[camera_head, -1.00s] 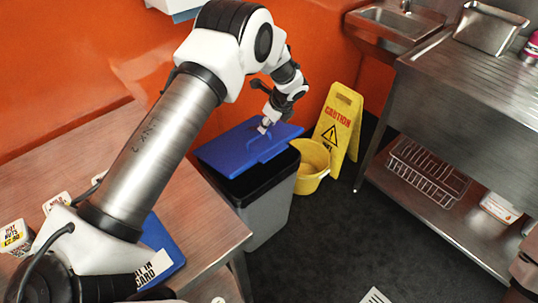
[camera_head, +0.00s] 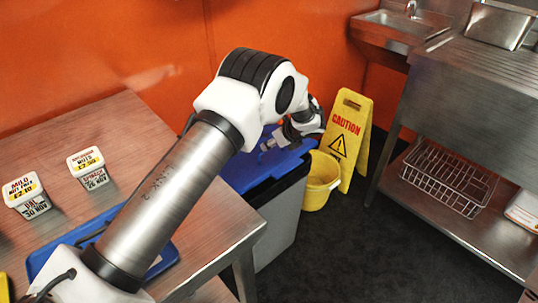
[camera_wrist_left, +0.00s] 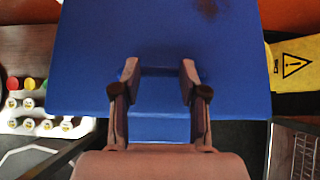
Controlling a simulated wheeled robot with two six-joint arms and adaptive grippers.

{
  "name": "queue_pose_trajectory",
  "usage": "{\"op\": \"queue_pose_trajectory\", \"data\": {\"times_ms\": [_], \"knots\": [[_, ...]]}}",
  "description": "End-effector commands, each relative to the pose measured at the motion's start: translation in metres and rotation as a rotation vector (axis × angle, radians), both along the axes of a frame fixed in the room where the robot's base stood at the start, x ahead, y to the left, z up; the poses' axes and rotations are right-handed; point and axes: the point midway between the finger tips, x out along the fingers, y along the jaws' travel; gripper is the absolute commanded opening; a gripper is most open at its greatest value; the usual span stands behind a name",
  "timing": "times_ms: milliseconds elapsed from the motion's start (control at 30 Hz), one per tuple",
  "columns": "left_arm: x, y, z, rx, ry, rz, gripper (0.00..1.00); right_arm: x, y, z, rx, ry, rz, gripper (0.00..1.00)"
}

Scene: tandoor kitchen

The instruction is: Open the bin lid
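The grey bin (camera_head: 280,225) stands on the floor past the table end. Its blue lid (camera_head: 245,170) is partly hidden by my left arm; a dark band shows between lid and bin body at the front. In the left wrist view the blue lid (camera_wrist_left: 160,35) fills the upper middle. My left gripper (camera_head: 268,142) is at the lid's top, near its handle. In the wrist view the left gripper (camera_wrist_left: 160,72) has its fingers apart, with blue lid parts between them; I cannot tell whether they touch. My right gripper is not in view.
A yellow caution sign (camera_head: 347,140) and yellow bucket (camera_head: 320,180) stand right of the bin. The table (camera_head: 120,130) holds price-labelled tubs (camera_head: 27,195) and a blue tray (camera_head: 165,258). A steel sink counter (camera_head: 455,95) with a wire rack (camera_head: 445,178) is further right. Dark floor between is clear.

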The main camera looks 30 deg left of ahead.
Motion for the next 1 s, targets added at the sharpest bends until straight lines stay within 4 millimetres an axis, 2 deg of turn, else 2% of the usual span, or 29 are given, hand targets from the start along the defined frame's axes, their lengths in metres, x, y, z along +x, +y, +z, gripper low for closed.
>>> {"op": "queue_pose_trajectory", "data": {"times_ms": [367,1000], "knots": [[0.000,0.000,0.001,0.009,-0.005,0.000,0.37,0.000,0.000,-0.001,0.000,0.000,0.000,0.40],[0.000,-0.003,0.054,0.008,-0.004,0.000,0.37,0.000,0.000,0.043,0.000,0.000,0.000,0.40]]}}
